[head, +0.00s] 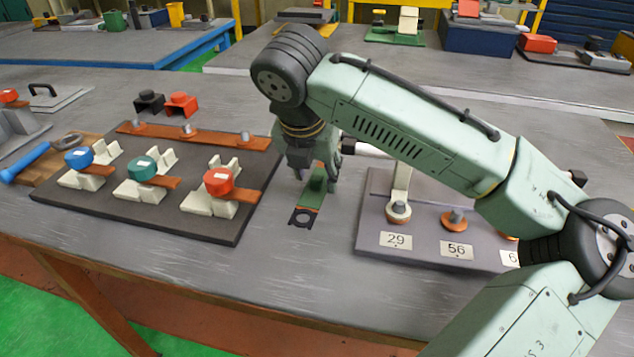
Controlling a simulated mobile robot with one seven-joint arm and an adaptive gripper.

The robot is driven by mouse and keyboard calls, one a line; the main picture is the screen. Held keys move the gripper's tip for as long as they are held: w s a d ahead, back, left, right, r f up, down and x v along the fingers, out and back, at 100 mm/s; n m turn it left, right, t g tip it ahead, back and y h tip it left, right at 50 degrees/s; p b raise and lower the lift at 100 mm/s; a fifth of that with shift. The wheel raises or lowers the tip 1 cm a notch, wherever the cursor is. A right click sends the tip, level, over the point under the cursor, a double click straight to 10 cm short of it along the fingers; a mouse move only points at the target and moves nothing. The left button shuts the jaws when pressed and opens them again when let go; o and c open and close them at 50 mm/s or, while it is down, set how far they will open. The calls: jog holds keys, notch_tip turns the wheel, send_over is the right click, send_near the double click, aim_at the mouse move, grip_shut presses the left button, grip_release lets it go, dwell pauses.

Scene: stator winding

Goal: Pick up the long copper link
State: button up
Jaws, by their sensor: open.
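A long copper bar (215,138) lies along the back of the dark board on the left, with grey studs along it. A separate piece with a green grip (312,190), a copper-coloured strip and a dark ring end (302,217) is on the table between the two boards. I cannot tell for certain which of these is the long copper link. My gripper (316,183) points down at the green-gripped piece, its fingers beside the green part. It is open; whether the fingers touch the piece is hard to see. My wrist hides the area behind.
The dark board (120,212) on the left carries blue, green and red-capped terminals on white blocks. A grey board (373,235) on the right has copper discs with studs and number plates; a spanner (401,185) stands on one. A blue-handled tool (25,162) lies far left. Bare table lies in front.

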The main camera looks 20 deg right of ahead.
jog(key=shift+w+d+f, duration=0.1)
jog(key=shift+w+f, duration=0.05)
jog(key=shift+f, duration=0.25)
jog(key=shift+c, duration=0.2)
grip_shut()
